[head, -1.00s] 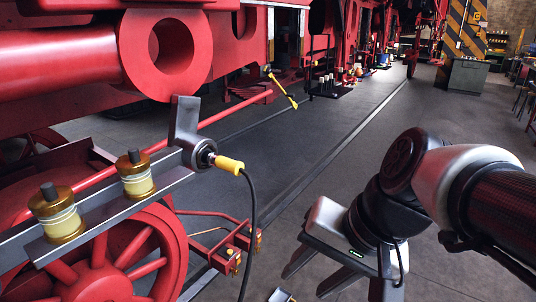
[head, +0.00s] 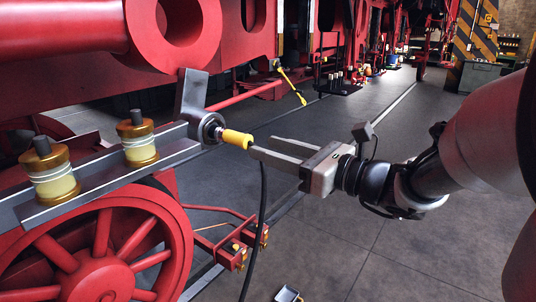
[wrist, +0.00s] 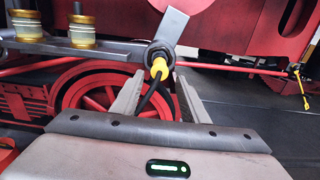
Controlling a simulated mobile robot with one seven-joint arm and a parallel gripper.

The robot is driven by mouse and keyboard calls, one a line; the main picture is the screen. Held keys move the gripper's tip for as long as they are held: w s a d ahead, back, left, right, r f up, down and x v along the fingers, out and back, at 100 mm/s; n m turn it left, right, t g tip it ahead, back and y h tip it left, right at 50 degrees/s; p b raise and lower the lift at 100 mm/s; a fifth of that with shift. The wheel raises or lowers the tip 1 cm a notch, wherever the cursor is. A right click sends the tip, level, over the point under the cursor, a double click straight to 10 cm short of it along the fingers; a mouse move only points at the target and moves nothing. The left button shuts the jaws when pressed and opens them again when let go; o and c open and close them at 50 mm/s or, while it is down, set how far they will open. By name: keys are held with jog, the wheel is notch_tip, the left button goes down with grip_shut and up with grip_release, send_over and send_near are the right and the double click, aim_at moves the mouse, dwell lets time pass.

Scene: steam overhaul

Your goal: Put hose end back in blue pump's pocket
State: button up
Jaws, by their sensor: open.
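The hose end (head: 237,139) is a yellow sleeve with a black hose (head: 261,200) hanging from it. It sits in a round dark-grey fitting (head: 211,127) at the end of a grey beam, below an upright grey plate. My gripper (head: 262,147) is open, its two fingers pointing left with their tips close to the yellow sleeve. In the wrist view the hose end (wrist: 159,68) lies ahead, in line with the gap between the fingers (wrist: 158,88). The hose runs down through that gap. I cannot make out a blue pump or its pocket.
Two brass-and-cream cylinders (head: 138,140) stand on the grey beam (head: 90,185) left of the fitting. A red spoked wheel (head: 100,250) is below. A small tray (head: 288,294) lies on the floor. A yellow-ended tool (head: 291,88) hangs farther back. Floor to the right is open.

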aim_at(249, 142)
jog(key=shift+b+x, duration=0.4)
jog(key=shift+x, duration=2.9)
jog(key=shift+c, duration=0.5)
grip_shut()
jog(key=shift+p+v, duration=0.3)
jog(key=shift+v, duration=2.2)
